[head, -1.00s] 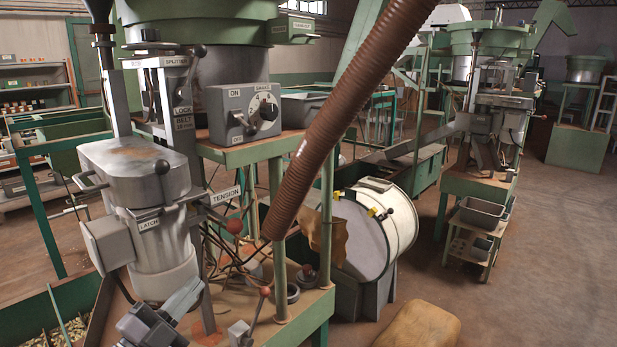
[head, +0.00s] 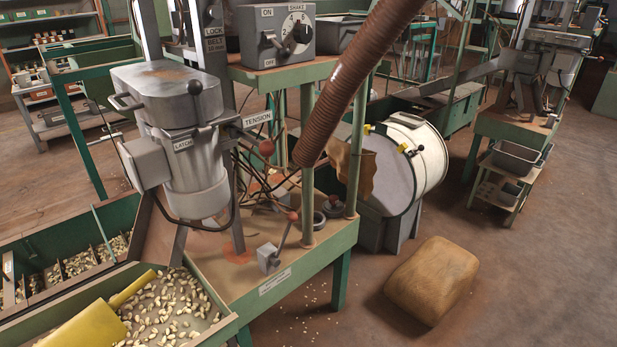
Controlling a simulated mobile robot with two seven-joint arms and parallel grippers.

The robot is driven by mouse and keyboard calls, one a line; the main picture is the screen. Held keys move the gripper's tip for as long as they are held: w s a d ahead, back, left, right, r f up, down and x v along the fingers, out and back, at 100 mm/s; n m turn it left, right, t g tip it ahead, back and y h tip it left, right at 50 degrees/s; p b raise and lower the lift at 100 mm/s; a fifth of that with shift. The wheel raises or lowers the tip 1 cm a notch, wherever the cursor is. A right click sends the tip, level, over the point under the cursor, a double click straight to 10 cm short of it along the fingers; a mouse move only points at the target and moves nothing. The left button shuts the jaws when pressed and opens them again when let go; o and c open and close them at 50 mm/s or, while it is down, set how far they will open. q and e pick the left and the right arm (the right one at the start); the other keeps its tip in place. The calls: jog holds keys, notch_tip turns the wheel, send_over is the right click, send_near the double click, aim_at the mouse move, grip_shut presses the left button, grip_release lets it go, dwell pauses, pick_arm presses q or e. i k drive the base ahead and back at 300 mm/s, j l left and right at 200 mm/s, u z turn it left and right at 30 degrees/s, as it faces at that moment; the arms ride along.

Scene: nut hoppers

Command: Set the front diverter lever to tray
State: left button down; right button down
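A small lever with a red-brown ball knob (head: 292,216) rises from a grey block (head: 268,258) on the green machine's lower deck. It leans up and to the right. A white label (head: 275,281) on the deck edge below it is too small to read, so I cannot tell which setting it is at. A green-walled tray (head: 228,328) at the front left holds pale nuts and a yellow scoop (head: 98,312). A metal chute (head: 160,238) slopes down toward this tray from under the grey hopper body. Neither of my grippers is in view.
Another red-knobbed lever (head: 266,148) is by the TENSION label. A brown ribbed hose (head: 345,88) hangs diagonally above the deck. A control box (head: 277,36) stands on the upper shelf. A tan sack (head: 432,279) lies on the floor at right, with bare floor around it.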

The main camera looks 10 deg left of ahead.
aim_at(274, 260)
jog(key=i+l, duration=0.15)
jog(key=l, duration=0.2)
jog(key=i+l, duration=0.15)
jog(key=l, duration=0.2)
jog(key=i+l, duration=0.2)
jog(key=l, duration=0.2)
jog(key=i+l, duration=0.15)
jog(key=l, duration=0.2)
jog(key=i+l, duration=0.15)
jog(key=l, duration=0.2)
jog(key=i+l, duration=0.15)
jog(key=l, duration=0.2)
